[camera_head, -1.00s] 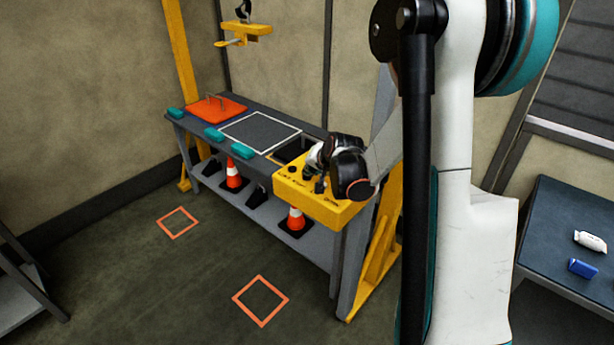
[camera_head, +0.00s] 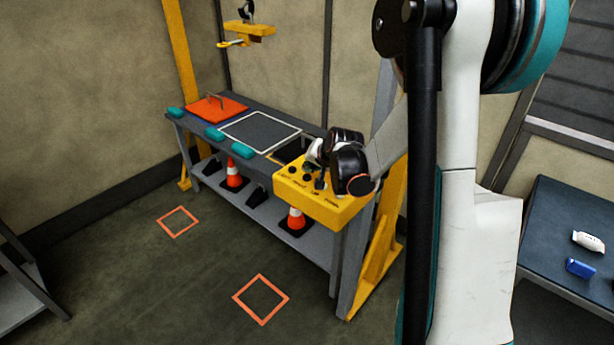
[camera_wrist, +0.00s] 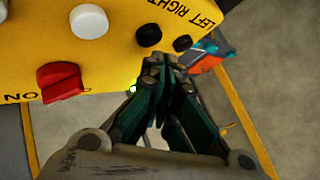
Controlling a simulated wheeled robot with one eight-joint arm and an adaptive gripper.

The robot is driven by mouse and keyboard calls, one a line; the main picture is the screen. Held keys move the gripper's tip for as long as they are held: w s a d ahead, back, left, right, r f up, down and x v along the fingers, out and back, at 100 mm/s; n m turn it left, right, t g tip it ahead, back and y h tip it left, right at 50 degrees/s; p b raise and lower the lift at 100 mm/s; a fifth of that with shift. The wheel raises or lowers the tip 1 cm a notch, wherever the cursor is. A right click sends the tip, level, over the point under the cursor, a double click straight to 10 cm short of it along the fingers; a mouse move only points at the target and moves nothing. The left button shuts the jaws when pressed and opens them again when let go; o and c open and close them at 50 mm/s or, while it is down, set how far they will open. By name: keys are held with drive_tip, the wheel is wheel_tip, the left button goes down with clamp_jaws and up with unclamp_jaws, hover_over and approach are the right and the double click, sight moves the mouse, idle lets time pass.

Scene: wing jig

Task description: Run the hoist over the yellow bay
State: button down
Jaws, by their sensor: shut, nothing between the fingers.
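The hoist (camera_head: 247,30), a yellow lifting bar under a dark hook, hangs above the far end of the bench in the head view. The yellow control box (camera_head: 318,200) stands at the near end of the bench. In the wrist view it shows a red switch (camera_wrist: 60,82), a white knob (camera_wrist: 89,21) and black buttons (camera_wrist: 149,35) near the words LEFT RIGHT. My gripper (camera_wrist: 162,70) is shut and empty, its tips close to the box's edge by the buttons; I cannot tell whether they touch. A yellow-edged opening (camera_head: 280,157) behind the box is partly hidden.
The bench (camera_head: 340,262) carries an orange plate with a handle (camera_head: 216,108), a white-outlined dark area (camera_head: 258,131) and teal blocks (camera_head: 243,149). Traffic cones (camera_head: 296,220) stand on its shelf. Orange squares (camera_head: 260,299) mark open floor. A side table (camera_head: 560,225) stands at right.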

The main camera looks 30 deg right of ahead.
sight(310, 176)
drive_tip(key=shift+r+p, duration=1.6)
drive_tip(key=shift+r, duration=0.95)
idle(0.9)
wheel_tip(310, 176, up, 4)
drive_tip(key=p, duration=0.3)
drive_tip(key=shift+f, duration=0.15)
drive_tip(key=shift+f, duration=0.15)
wheel_tip(310, 176, down, 9)
drive_tip(key=b, duration=0.5)
drive_tip(key=shift+r+b, duration=0.2)
drive_tip(key=shift+b, duration=0.2)
idle(1.0)
